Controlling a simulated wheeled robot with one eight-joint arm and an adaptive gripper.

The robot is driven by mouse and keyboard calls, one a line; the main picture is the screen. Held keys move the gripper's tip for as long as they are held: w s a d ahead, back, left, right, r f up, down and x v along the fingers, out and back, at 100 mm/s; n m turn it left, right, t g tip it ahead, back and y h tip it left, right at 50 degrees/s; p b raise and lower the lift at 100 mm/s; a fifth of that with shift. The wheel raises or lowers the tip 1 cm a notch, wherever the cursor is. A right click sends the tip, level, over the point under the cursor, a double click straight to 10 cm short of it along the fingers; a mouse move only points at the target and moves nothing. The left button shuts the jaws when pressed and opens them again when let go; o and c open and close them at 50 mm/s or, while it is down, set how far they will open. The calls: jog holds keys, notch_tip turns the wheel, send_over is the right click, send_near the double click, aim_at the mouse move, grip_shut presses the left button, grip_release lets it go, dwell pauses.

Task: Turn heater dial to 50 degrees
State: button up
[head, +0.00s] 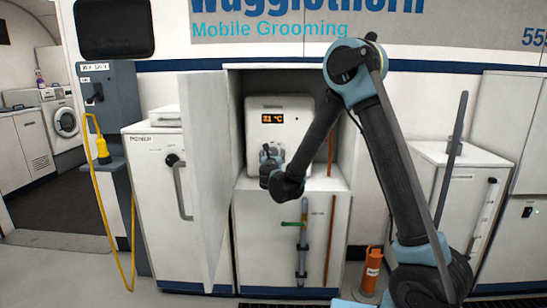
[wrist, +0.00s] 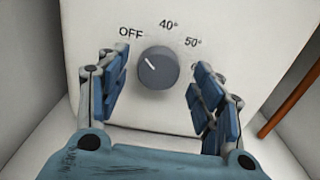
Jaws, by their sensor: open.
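The white heater (head: 280,103) stands in an open cabinet, with an orange-lit temperature display on its front; the first digit is hard to read. In the wrist view the round grey dial (wrist: 158,74) is on the heater's front panel, marked OFF, 40° and 50° from left to right. Its light pointer line points up and left, towards OFF. My gripper (wrist: 158,82) is open, with one blue-padded finger on each side of the dial and visible gaps to it. In the head view my gripper (head: 268,160) is in front of the heater and hides the dial.
The open cabinet door (head: 205,180) stands left of my gripper. An orange-brown pipe (head: 332,130) runs right of the heater. A green-handled valve (head: 292,224) is below it. An orange cylinder (head: 371,270) stands on the floor at the right.

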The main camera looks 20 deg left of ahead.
jog(key=shift+x, duration=0.8)
jog(key=shift+c, duration=0.3)
jog(key=c, duration=1)
jog(key=shift+m, duration=0.4)
jog(key=m, duration=0.3)
jog(key=shift+d+m, duration=0.15)
jog(key=shift+m, duration=0.25)
jog(key=m, duration=0.4)
jog(key=shift+d+f+m, duration=0.1)
jog(key=shift+d+m, duration=0.05)
jog(key=shift+m, duration=0.15)
jog(key=m, duration=0.4)
jog(key=shift+d, duration=0.1)
jog(key=shift+f+m, duration=0.15)
jog(key=shift+m, duration=2.05)
